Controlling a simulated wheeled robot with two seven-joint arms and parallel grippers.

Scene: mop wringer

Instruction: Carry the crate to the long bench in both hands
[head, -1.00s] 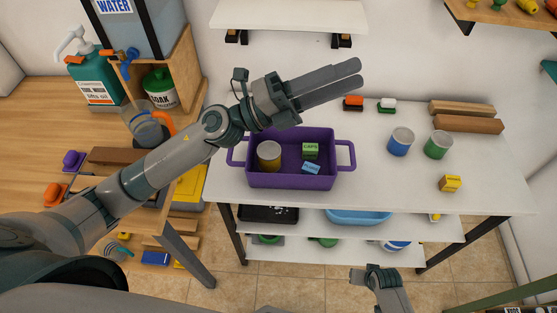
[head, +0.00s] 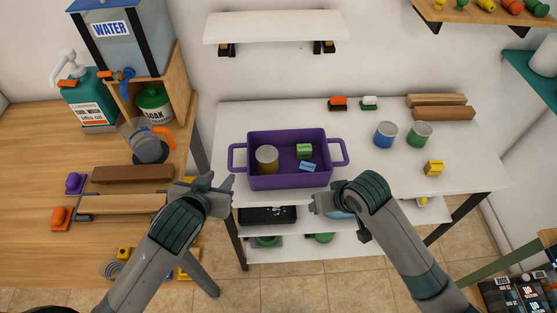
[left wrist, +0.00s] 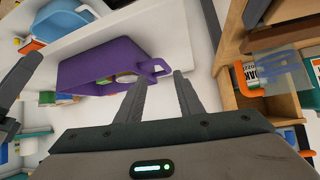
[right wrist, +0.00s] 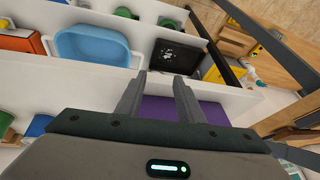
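The purple crate (head: 290,182) stands upright on the white table, with a loop handle at each end. In it are a yellowish can (head: 267,158), a green box (head: 304,151) and a small blue block (head: 308,167). My left gripper (head: 222,184) is open and empty, just short of the crate's left handle (head: 238,158). In the left wrist view the handle (left wrist: 158,67) lies beyond the parted fingers (left wrist: 160,85). My right gripper (head: 318,205) is in front of the crate's right part, apart from it. The right wrist view shows its fingers (right wrist: 158,88) parted and empty.
A wooden bench (head: 40,160) runs along the left, holding a water tank (head: 120,40), a green pump bottle (head: 88,97) and wooden blocks. On the white table (head: 400,175) are two cans, a yellow block (head: 433,167) and wooden bars. Shelves lie below the tabletop.

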